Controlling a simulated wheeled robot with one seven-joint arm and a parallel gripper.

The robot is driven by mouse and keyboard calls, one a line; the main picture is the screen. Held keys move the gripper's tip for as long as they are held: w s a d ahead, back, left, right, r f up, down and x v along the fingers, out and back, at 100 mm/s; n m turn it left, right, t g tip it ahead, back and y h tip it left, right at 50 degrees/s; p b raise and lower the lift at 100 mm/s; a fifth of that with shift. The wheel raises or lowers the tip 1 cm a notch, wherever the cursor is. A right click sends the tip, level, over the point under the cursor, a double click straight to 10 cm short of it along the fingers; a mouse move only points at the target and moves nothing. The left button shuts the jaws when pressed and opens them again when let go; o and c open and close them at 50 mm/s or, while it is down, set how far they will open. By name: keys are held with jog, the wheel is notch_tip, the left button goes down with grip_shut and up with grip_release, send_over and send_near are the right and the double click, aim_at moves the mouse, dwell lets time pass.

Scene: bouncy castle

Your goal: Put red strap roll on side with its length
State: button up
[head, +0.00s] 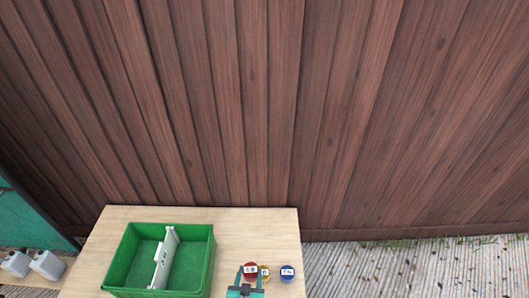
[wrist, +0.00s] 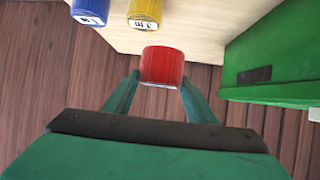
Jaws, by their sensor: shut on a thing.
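The red strap roll (head: 251,268) is near the front of the wooden table, with a white label on top that is too small to read surely. In the wrist view the red roll (wrist: 162,65) sits between the fingertips of my gripper (wrist: 161,78). My gripper (head: 249,280) is shut on it; I cannot tell whether the roll touches the table. A green crate (head: 205,260) stands to the left, split by a white upright divider (head: 166,255). Both crate sides look empty from here. A label (wrist: 254,75) shows on the crate's outer wall.
A yellow roll (head: 265,272) is close beside the red one, and a blue roll (head: 288,273) is further right. Both also show at the top of the wrist view. White jugs (head: 46,265) stand left of the table (head: 245,225). A wooden fence (head: 270,110) rises behind.

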jog(key=s+d+r+n+y, duration=0.1)
jog(key=d+r, duration=0.4)
jog(key=d, duration=0.1)
jog(key=shift+s, duration=0.3)
jog(key=shift+d, duration=0.1)
